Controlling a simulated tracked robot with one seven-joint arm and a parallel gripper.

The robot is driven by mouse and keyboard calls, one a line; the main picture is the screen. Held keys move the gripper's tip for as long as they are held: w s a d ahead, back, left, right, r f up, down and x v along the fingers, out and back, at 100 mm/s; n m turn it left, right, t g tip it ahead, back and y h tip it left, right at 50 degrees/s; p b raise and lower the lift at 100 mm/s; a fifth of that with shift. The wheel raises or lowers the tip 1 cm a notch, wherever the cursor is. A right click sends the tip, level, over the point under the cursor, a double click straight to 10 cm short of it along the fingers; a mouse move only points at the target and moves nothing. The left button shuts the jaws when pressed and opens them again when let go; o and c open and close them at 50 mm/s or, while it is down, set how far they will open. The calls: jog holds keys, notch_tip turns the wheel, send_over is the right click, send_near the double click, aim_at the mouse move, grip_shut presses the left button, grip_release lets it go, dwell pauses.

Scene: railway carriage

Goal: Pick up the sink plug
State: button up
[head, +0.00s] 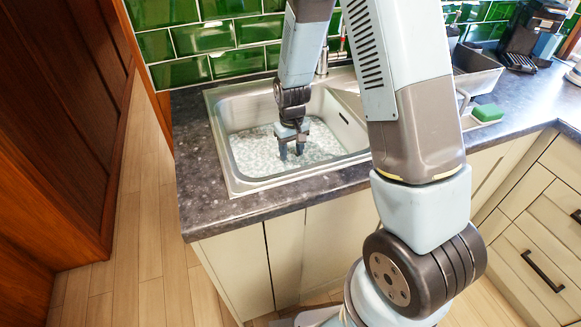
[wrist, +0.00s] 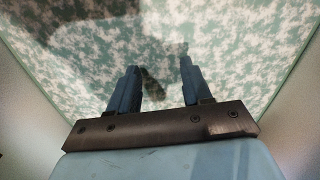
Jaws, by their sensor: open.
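The metal sink (head: 228,172) is set in the dark worktop. Its bottom has a mottled pale green and white surface, like foamy water. My gripper (head: 291,153) points down into the basin, its fingertips close to that surface. In the wrist view my gripper (wrist: 160,66) is open, with two blue fingers apart. A small dark elongated shape (wrist: 152,86) shows between the fingers, nearer the left one. It may be the sink plug, but it is blurred and I cannot tell for sure. No plug can be made out in the head view.
The basin walls surround my gripper. A tap (head: 322,60) stands at the sink's back edge. A green sponge (head: 487,113) and a grey metal container (head: 478,78) are on the worktop to the right. A coffee machine (head: 530,35) stands at the far right.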

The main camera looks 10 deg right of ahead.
aim_at(292, 160)
jog(key=shift+w+d+f, duration=0.1)
jog(key=shift+f, duration=2.05)
grip_shut()
